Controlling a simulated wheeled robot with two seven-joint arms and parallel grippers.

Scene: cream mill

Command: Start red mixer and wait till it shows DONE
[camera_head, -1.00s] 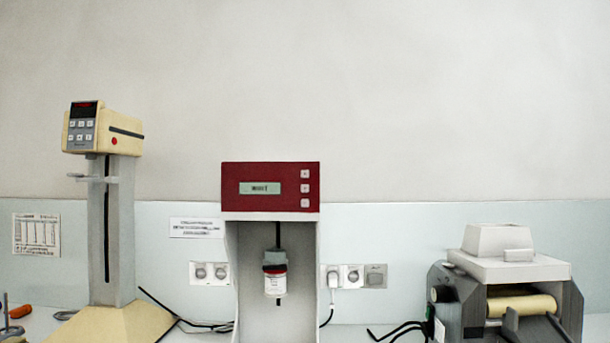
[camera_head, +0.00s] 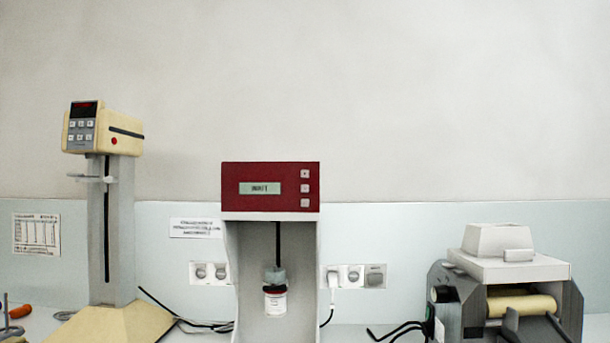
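The red mixer (camera_head: 230,202) stands at the middle, with a dark red head on a light grey housing. Its small green display (camera_head: 260,188) shows a short dark word, too blurred to read with certainty. Three pale square buttons (camera_head: 305,188) are stacked to the right of the display. A white labelled jar (camera_head: 275,304) hangs upright inside the housing under a grey-green holder (camera_head: 275,276) on a dark vertical slot or shaft. Neither of my grippers is in view.
A cream and grey stand device (camera_head: 120,130) with a red display is at the left. A grey roller machine (camera_head: 515,285) is at the right. Wall sockets (camera_head: 211,272) and dark cables (camera_head: 400,330) lie behind. Orange-handled tools (camera_head: 20,311) are at far left.

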